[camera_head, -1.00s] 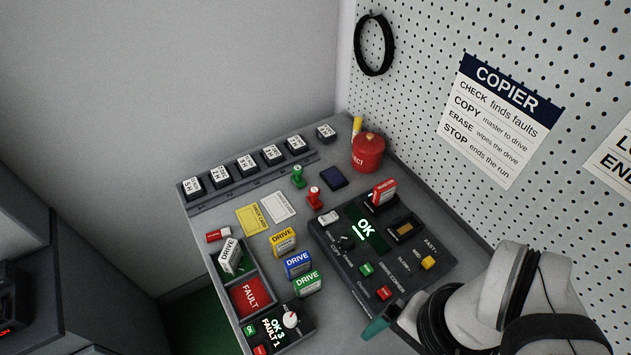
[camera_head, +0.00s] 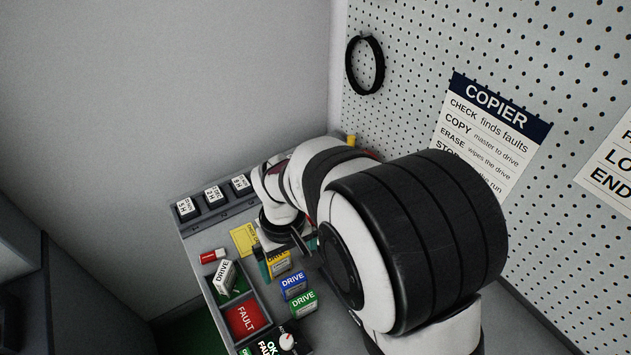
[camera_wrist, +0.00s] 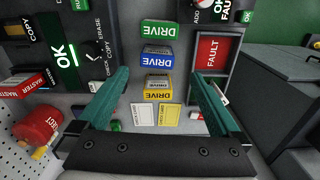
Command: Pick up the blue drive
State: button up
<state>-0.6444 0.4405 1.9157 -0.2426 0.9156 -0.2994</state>
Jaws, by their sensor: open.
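The blue drive (camera_head: 293,285) stands on the bench between the yellow drive (camera_head: 278,263) and the green drive (camera_head: 303,302). In the wrist view the blue drive (camera_wrist: 157,58) lies ahead of my gripper (camera_wrist: 150,85), roughly midway between the lines of its two teal fingers. The yellow drive (camera_wrist: 158,90) is nearer and sits between the fingers as seen there. My gripper (camera_head: 286,255) is open and empty, over or around the yellow drive in the head view; its exact height is unclear. My arm hides much of the copier panel in the head view.
A tray with a red FAULT section (camera_head: 243,319) and a white drive (camera_head: 224,275) stands left of the drives. The copier panel (camera_wrist: 70,45) lies on the other side. Yellow and white cards (camera_wrist: 141,115) lie flat close to the gripper. A red cylinder (camera_wrist: 38,124) stands nearby.

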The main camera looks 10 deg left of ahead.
aim_at(293, 279)
jog(key=f, duration=0.9)
jog(key=shift+w+d+f, duration=0.15)
jog(key=shift+w+f, duration=0.05)
jog(key=shift+w, duration=0.05)
jog(key=c, duration=1.4)
